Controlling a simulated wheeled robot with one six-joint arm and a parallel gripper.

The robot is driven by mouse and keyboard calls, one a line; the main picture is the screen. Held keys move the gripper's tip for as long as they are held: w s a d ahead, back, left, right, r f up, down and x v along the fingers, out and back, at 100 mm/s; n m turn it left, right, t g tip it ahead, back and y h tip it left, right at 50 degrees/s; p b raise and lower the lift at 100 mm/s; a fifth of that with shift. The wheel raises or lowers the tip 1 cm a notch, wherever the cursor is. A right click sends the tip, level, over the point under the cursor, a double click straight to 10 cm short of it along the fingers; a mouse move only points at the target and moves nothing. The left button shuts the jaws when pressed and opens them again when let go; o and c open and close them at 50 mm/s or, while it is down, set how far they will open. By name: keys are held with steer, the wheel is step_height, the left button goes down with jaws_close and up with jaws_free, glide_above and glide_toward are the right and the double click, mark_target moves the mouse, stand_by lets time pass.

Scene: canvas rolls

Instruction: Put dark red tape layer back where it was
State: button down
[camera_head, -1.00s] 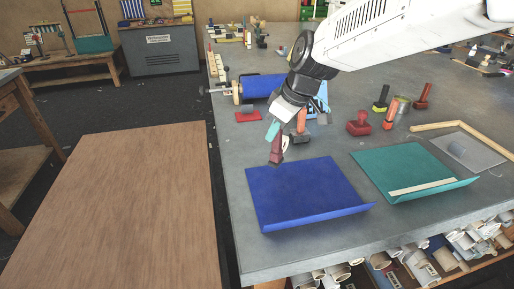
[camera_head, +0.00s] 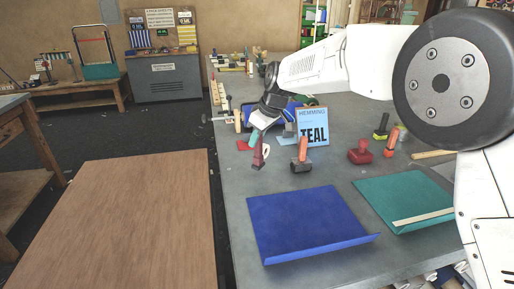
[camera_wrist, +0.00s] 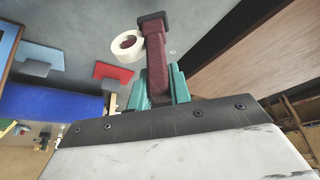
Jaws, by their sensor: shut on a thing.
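The dark red tape layer (camera_head: 260,153) has a dark red handle, a dark foot and a white tape roll on its side. My gripper (camera_head: 256,137), with teal fingers, is shut on its handle and holds it upright near the table's left edge. In the wrist view the tape layer (camera_wrist: 156,62) points away from my gripper (camera_wrist: 158,88), with the white roll (camera_wrist: 128,44) to its left. An orange-handled tape layer (camera_head: 303,152) stands just right of it on the table. Whether the held tape layer's foot touches the table I cannot tell.
A blue canvas sheet (camera_head: 308,222) and a teal sheet (camera_head: 385,200) with a pale strip lie in front. A HEMMING TEAL sign (camera_head: 313,126), a red tool (camera_head: 360,152) and a red flat piece (camera_wrist: 114,73) are nearby. Some grey tabletop (camera_head: 237,187) is clear.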

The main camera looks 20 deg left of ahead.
mark_target(255, 151)
steer(key=shift+f, duration=1.7)
steer(key=shift+f, duration=0.15)
steer(key=c, duration=1.3)
jaws_free()
